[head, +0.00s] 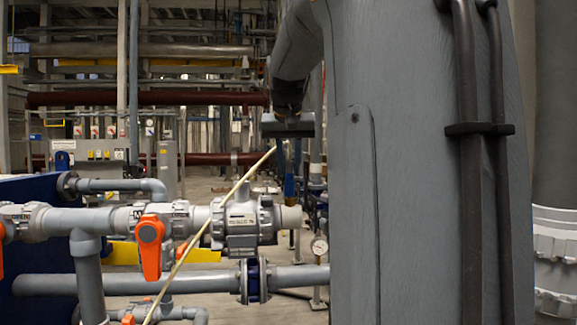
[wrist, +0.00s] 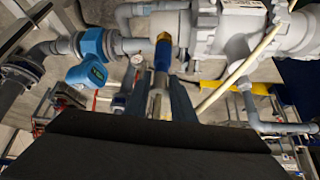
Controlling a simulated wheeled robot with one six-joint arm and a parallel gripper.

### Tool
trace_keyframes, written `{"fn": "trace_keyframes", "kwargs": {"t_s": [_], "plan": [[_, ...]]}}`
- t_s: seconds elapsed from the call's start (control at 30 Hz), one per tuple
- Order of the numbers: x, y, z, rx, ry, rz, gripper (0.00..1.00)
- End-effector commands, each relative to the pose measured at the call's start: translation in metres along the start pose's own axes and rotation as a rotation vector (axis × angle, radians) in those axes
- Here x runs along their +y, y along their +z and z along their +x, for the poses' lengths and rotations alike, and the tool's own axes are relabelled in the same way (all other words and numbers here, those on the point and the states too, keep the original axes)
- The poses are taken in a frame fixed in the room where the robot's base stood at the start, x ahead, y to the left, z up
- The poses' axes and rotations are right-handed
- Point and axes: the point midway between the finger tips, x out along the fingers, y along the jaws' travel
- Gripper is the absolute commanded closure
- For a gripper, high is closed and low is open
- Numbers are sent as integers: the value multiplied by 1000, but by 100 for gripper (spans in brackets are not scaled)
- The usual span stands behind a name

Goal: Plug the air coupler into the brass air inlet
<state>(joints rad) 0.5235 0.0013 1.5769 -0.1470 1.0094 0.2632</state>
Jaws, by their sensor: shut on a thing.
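My gripper (wrist: 158,85) shows in the wrist view as two dark blue fingers, shut on the air coupler. The coupler is a slim fitting with a metal body (wrist: 156,103) between the fingers and a blue sleeve (wrist: 162,58) beyond them. A brass piece (wrist: 164,39) lies in line with the sleeve's far end, against a pale grey pipe. I cannot tell whether it is the brass air inlet or the coupler's own tip, nor whether anything is joined.
A pale yellow hose (head: 210,218) slants past the grey valve (head: 240,220) and an orange handle (head: 150,247); it also crosses the wrist view (wrist: 238,72). A blue valve or meter (wrist: 88,73) is at the left of the wrist view. A gauge (head: 319,246) stands below my gripper.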

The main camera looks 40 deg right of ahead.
Motion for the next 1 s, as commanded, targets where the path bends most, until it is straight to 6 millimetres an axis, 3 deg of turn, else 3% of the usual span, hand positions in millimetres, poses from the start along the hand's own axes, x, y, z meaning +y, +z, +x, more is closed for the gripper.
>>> {"fn": "trace_keyframes", "kwargs": {"t_s": [0.43, 0.47, 0.6, 0.87, 1.0], "plan": [[0, 5, 7, 1, 0, 0, 97], [0, 5, 7, 0, 0, 0, 76], [0, 4, 7, 0, 0, 0, 56], [0, 5, 6, 0, 0, 0, 56], [0, 4, -4, 3, -1, 0, 56]]}}
